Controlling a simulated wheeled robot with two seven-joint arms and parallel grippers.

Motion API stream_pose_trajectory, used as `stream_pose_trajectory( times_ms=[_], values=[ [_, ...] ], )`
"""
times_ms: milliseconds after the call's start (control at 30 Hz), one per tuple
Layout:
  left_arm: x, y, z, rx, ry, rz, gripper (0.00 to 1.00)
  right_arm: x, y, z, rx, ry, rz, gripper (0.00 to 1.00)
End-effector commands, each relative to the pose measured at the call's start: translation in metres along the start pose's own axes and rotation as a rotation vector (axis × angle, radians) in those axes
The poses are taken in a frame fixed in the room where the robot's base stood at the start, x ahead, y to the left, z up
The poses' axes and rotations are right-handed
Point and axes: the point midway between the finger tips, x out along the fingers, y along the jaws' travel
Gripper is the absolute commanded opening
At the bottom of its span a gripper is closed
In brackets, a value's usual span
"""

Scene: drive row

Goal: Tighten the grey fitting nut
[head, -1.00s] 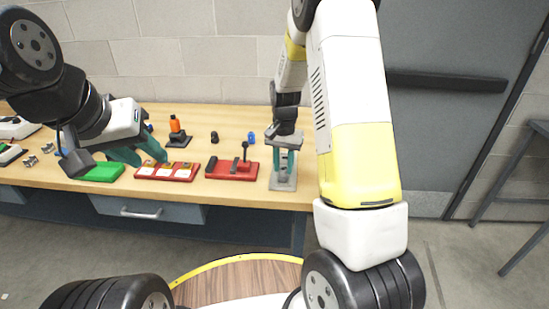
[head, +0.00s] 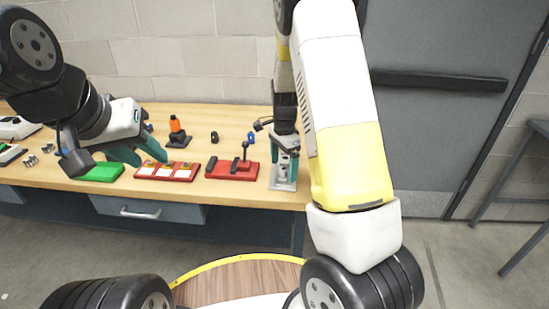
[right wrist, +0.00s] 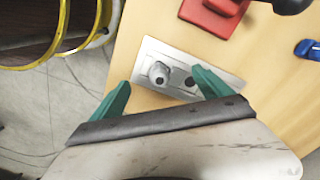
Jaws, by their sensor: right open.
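The grey fitting nut (right wrist: 159,73) stands on a light grey plate (right wrist: 225,84) in the right wrist view. My right gripper (right wrist: 161,90) is open, with one teal finger on each side of the fitting and a gap to it. In the head view my right gripper (head: 285,168) points down over the grey plate (head: 283,186) at the bench's right end. The nut is hard to make out there. My left gripper (head: 152,160) is open and empty, above the bench near the green block.
A red fixture with a lever (head: 232,168) stands just left of the plate. A red tray (head: 167,178), a green block (head: 103,172) and an orange-topped part (head: 177,131) lie further left. A small blue part (right wrist: 308,49) is right of the plate in the wrist view.

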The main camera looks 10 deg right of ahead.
Motion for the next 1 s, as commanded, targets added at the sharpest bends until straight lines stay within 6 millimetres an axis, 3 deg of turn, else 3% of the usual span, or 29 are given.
stream_pose_trajectory(
  times_ms=[800,1000],
  values=[
    [0.000,0.000,0.000,0.000,0.000,0.000,0.36,-0.062,-0.001,0.000,-0.002,0.001,-0.002,0.89],
    [0.000,0.000,0.000,0.000,0.000,0.000,0.36,-0.070,0.000,0.000,-0.002,0.001,0.000,0.89]
  ],
)
